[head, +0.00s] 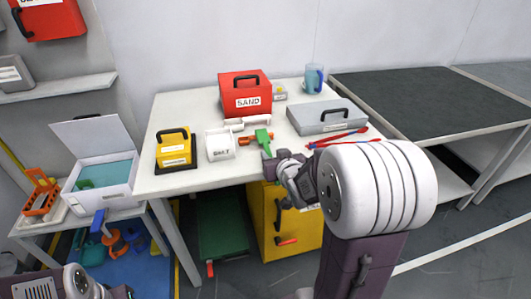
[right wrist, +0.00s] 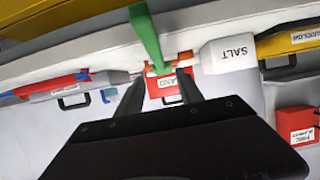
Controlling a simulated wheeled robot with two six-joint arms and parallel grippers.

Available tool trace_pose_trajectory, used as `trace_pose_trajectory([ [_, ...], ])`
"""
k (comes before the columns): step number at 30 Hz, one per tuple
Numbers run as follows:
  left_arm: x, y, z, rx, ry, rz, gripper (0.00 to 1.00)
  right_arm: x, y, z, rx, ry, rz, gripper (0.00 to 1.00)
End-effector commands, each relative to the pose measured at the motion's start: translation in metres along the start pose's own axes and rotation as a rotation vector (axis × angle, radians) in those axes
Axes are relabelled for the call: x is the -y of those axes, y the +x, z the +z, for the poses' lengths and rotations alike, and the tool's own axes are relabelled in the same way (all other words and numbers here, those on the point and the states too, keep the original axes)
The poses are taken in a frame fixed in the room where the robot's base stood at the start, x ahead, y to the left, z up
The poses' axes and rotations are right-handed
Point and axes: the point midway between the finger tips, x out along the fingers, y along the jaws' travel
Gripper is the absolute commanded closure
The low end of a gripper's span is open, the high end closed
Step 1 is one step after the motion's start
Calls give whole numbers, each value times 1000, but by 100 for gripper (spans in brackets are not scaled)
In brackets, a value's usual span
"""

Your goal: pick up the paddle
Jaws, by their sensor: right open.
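A green flat-bladed piece, which looks like the paddle (head: 263,136), lies on the white table near its front edge, beside an orange piece (head: 250,140). In the right wrist view the green paddle (right wrist: 146,32) comes down from the top, and its lower end is close to the gap between the fingertips. My right gripper (head: 277,158) is open and empty at the table's front edge, just by the paddle. Whether the fingers touch it, I cannot tell. Only part of my left arm shows at the bottom left of the head view; its gripper is not in view.
A white salt container (head: 220,147) and a yellow box (head: 174,148) stand to the left. A red sand box (head: 246,94) is behind. A grey case (head: 327,118) and red and blue tools (head: 336,138) lie to the right. The dark-topped table (head: 420,100) is bare.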

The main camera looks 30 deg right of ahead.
Motion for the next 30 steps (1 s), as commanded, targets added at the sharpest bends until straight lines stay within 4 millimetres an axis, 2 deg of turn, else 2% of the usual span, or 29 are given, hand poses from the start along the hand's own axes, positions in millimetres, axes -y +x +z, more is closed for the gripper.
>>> trace_pose_trajectory([
  [1, 0, -7, -1, 0, 0, 0, 61, 1, 6, -1, 6, 0, -1, 56],
  [4, 0, 1, 0, 0, 0, 0, 61, 1, 22, 2, 1, -1, -1, 56],
  [11, 0, 5, 1, 0, 0, 0, 61, 1, 34, 2, 2, -1, -1, 56],
  [15, 0, 13, 2, 0, 0, 0, 61, 2, 61, 6, 3, 0, -1, 56],
  [18, 0, 14, 2, 0, 0, 0, 61, 2, 74, 3, 1, -1, -1, 56],
  [26, 0, 14, 2, 0, 0, 0, 61, 1, 79, 2, 1, -1, -1, 56],
  [29, 0, 14, 2, 0, 0, 0, 61, 1, 79, 2, 1, -1, -1, 81],
  [30, 0, 14, 2, 0, 0, 0, 61, 1, 79, 2, 1, -1, -1, 93],
])
